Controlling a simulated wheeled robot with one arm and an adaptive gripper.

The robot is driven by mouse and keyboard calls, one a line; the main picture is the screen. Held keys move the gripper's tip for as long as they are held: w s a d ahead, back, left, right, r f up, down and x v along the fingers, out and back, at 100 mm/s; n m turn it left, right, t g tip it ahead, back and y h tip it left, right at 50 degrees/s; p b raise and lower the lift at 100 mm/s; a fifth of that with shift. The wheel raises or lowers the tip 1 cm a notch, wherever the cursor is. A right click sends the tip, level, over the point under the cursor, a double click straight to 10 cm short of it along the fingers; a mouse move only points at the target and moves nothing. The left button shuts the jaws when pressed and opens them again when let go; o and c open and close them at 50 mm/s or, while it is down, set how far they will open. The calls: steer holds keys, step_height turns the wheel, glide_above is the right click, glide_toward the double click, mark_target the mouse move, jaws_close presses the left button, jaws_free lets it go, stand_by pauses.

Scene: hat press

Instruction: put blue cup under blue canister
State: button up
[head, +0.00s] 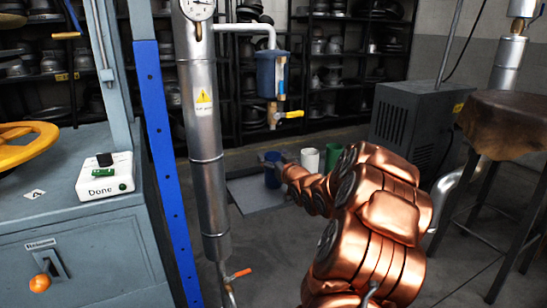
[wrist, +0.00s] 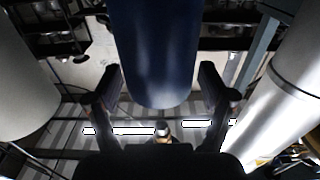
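The blue cup (head: 272,170) stands upright low down at the left end of my arm in the head view. In the wrist view the blue cup (wrist: 155,50) fills the space between the two fingers of my gripper (wrist: 160,82). The fingers lie close along both its sides, and I cannot tell whether they press on it. My gripper (head: 284,164) is small and partly hidden by my arm in the head view. The blue canister (head: 268,75) hangs from a pipe above and behind, with a yellow-handled tap (head: 290,114) under it.
A white cup (head: 310,160) and a green cup (head: 333,158) stand just right of the blue cup. A grey plate (head: 255,196) lies below. A metal column (head: 205,150) rises at the left, beside a cabinet (head: 90,250). A stool (head: 505,125) stands at the right.

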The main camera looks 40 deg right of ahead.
step_height(320, 180, down, 3)
steer(key=shift+a+r+g, duration=0.15)
steer(key=shift+r+g, duration=0.05)
steer(key=shift+g, duration=0.1)
steer(key=shift+r, duration=0.3)
steer(key=shift+s+r, duration=0.15)
steer(key=shift+s, duration=0.05)
steer(key=r+p+v, duration=0.1)
steer(key=p+v, duration=0.1)
steer(key=v, duration=0.9)
steer(key=shift+s+r, duration=0.2)
steer(key=shift+s, duration=0.05)
